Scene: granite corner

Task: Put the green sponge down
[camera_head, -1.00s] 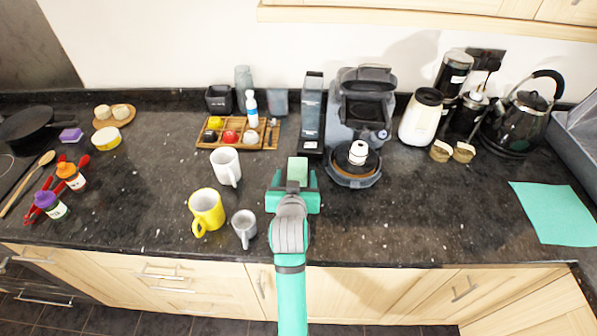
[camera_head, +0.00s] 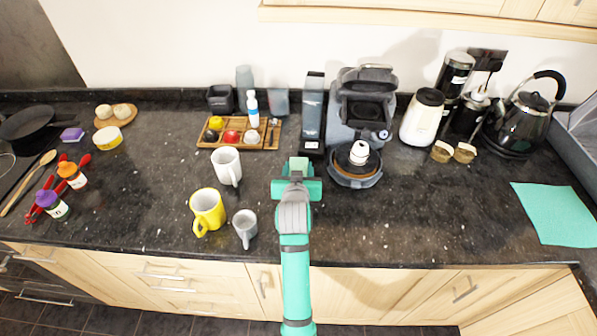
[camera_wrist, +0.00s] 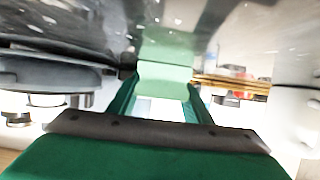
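The pale green sponge (camera_head: 298,163) is at the front end of my gripper (camera_head: 298,174), over the counter in front of the coffee machine and to its left. In the wrist view the sponge (camera_wrist: 165,80) sits between the two green fingers (camera_wrist: 163,92), which touch its sides. My gripper is shut on it. Whether the sponge's underside touches the counter cannot be told.
A white mug (camera_head: 227,165), a yellow mug (camera_head: 207,208) and a grey mug (camera_head: 244,227) stand left of my gripper. The coffee machine (camera_head: 358,120) stands behind and right. A green cloth (camera_head: 556,213) lies far right. Counter right of my arm is clear.

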